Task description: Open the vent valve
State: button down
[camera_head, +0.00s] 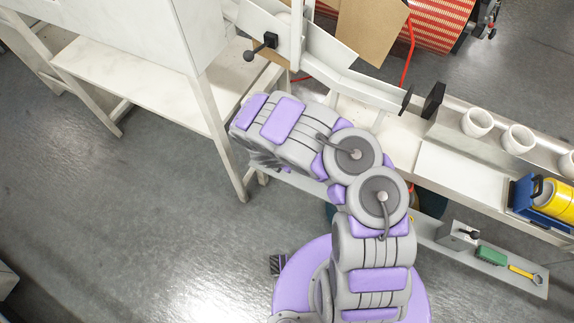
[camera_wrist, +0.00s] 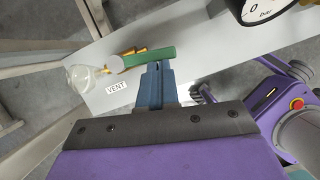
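In the wrist view, the vent valve's green handle (camera_wrist: 147,58) runs from a brass fitting (camera_wrist: 117,63) toward the right. It is mounted by a pale panel with a "VENT" label (camera_wrist: 117,87). My gripper (camera_wrist: 160,66) shows two blue fingers close together, with their tips at the near edge of the handle, around its middle to right part. Whether they touch it is unclear. No object shows between the fingers. In the head view, my arm covers the gripper and the valve.
A pressure gauge (camera_wrist: 264,10) reading near 0 bar is at the wrist view's upper right. A clear vessel-like part (camera_wrist: 82,74) is left of the fitting. In the head view, a white bench (camera_head: 465,175) with white cups (camera_head: 477,122) lies right; open floor (camera_head: 110,220) lies left.

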jog(key=shift+w+d, duration=0.1)
jog(key=shift+d, duration=0.4)
dwell(0.4)
jog(key=shift+r+p, duration=0.4)
jog(key=shift+p, duration=0.05)
jog(key=p+v, duration=0.7)
jog(key=v, duration=0.2)
jog(key=shift+s, duration=0.25)
jog(key=shift+d, duration=0.1)
